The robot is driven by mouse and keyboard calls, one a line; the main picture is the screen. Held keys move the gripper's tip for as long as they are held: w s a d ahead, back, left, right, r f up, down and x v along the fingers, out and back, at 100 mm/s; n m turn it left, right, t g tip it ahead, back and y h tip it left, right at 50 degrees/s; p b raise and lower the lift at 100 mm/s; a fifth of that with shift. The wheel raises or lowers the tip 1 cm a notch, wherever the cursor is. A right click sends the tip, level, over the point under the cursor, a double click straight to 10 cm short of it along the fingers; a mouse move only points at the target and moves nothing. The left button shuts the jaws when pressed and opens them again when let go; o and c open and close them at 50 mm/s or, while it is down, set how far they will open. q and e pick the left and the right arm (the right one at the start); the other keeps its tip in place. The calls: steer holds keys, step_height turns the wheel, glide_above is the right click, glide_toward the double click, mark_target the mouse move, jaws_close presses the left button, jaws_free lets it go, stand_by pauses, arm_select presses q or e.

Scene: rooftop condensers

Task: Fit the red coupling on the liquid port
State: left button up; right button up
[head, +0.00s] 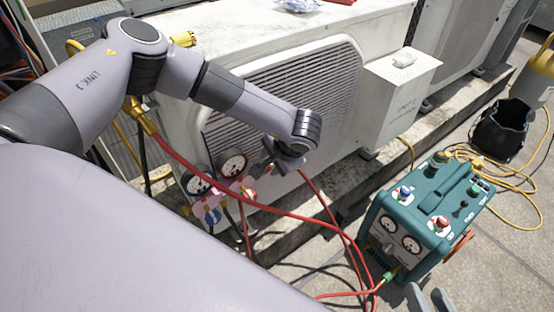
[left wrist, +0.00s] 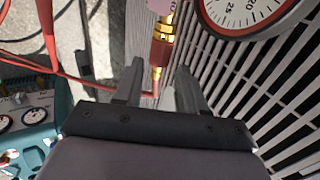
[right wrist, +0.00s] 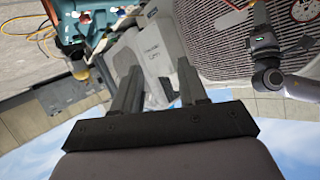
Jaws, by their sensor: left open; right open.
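In the left wrist view a red coupling (left wrist: 160,50) with brass ends sits below a pink fitting. A thin red hose (left wrist: 155,88) runs from its lower end. My left gripper (left wrist: 157,72) is open, its fingertips on either side of the coupling's lower end, not closed on it. In the head view my left gripper (head: 285,158) is beside the gauge manifold (head: 210,207). A brass fitting (head: 142,115) with a thick red hose shows beside my left arm; I cannot tell whether it is the liquid port. My right gripper (right wrist: 155,85) is open and empty.
The condenser (head: 300,90) stands behind the manifold, with a white box (head: 398,90) on its side. A teal recovery machine (head: 425,215) stands on the paving at right, a black bucket (head: 503,128) beyond it. Red hoses cross the front. Yellow hose (head: 500,175) lies on the paving.

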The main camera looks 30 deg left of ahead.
mark_target(270, 165)
arm_select(q)
steer(key=shift+b+x, duration=0.35)
steer(key=shift+x, duration=1.15)
arm_select(e)
steer(key=shift+w+a+f+y, duration=0.15)
steer(key=shift+a+y, duration=0.15)
steer(key=shift+a, duration=0.15)
arm_select(q)
jaws_close()
steer(key=shift+w+d, duration=0.2)
steer(key=shift+w, duration=0.15)
arm_select(e)
steer(key=shift+f, duration=0.15)
arm_select(q)
steer(key=shift+w+d+b, duration=0.25)
steer(key=shift+w+b, duration=0.25)
steer(key=shift+w, duration=0.15)
steer(key=shift+w+d+b, duration=0.3)
steer(key=shift+w+b, duration=0.15)
steer(key=shift+w, duration=0.2)
steer(key=shift+w+d+b, duration=0.25)
steer(key=shift+w+b, duration=0.25)
steer(key=shift+w, duration=0.15)
arm_select(e)
steer(key=shift+f, duration=1.25)
